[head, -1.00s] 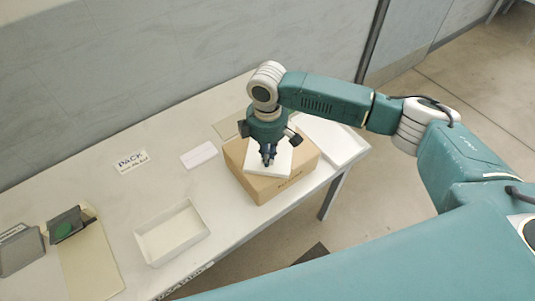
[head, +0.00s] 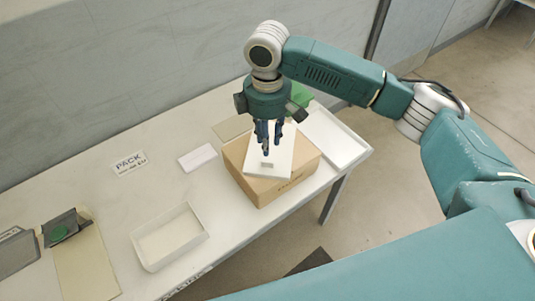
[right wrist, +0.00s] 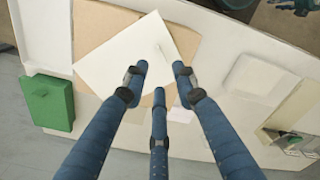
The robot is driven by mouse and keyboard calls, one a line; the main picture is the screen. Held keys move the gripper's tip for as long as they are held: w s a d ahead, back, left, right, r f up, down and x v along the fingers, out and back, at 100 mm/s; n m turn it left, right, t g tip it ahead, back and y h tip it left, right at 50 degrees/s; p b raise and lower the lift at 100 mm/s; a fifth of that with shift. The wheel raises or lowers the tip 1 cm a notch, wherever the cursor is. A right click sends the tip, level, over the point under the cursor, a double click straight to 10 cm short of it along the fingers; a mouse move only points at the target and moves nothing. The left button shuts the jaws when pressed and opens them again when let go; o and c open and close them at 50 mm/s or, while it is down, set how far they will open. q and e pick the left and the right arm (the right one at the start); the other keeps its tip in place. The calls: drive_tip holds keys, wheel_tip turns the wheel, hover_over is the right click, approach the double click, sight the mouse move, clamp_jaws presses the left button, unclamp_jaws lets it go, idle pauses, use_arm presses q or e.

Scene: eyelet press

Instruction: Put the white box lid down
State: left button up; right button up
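The white box lid (head: 283,158) lies flat, slightly turned, on top of a closed brown cardboard box (head: 268,190). It also shows in the right wrist view (right wrist: 115,58), with a small pale tab near one edge. My right gripper (head: 265,150) is just above the lid, pointing down. In the right wrist view its blue fingers (right wrist: 160,80) are spread apart with nothing between them, so it is open and empty. The fingers hide a little of the lid in the head view. My left gripper is in neither view.
An open white tray (head: 135,247) stands at the table's front. A shallow white tray (head: 358,155) lies right of the cardboard box, and a green box (right wrist: 48,108) stands behind. A pale pink block (head: 197,157) and a PACK label (head: 130,164) lie left. Bare table lies between them.

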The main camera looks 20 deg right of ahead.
drive_tip(key=shift+r+b, duration=0.35)
drive_tip(key=shift+r, duration=1.9)
